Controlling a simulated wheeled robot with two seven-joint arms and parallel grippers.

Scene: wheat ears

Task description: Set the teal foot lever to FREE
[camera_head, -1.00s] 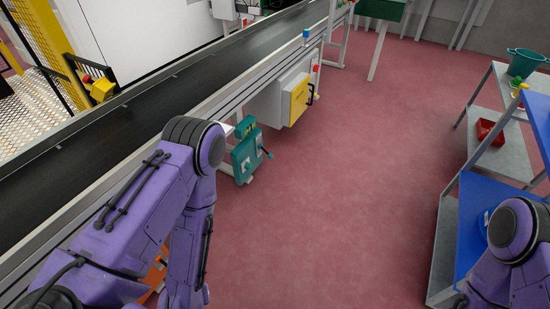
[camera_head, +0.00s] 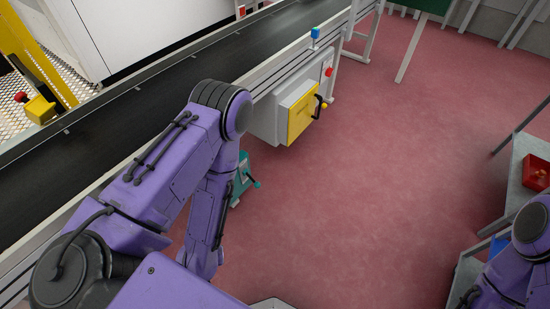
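The teal foot lever unit (camera_head: 241,179) stands low beside the conveyor frame. My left arm hides most of it, and only its right part with a short teal-knobbed handle shows. Its labels and the lever's setting cannot be read. My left arm is bent in front of the conveyor, and its gripper is hidden or out of frame. My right arm shows only in part at the lower right edge, and its gripper is not visible.
A black conveyor belt (camera_head: 160,100) runs diagonally at left. A yellow-fronted box (camera_head: 302,112) with a black handle hangs on its side. A grey shelf (camera_head: 522,160) with a red bin (camera_head: 536,172) stands at right. The red floor (camera_head: 380,190) between is clear.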

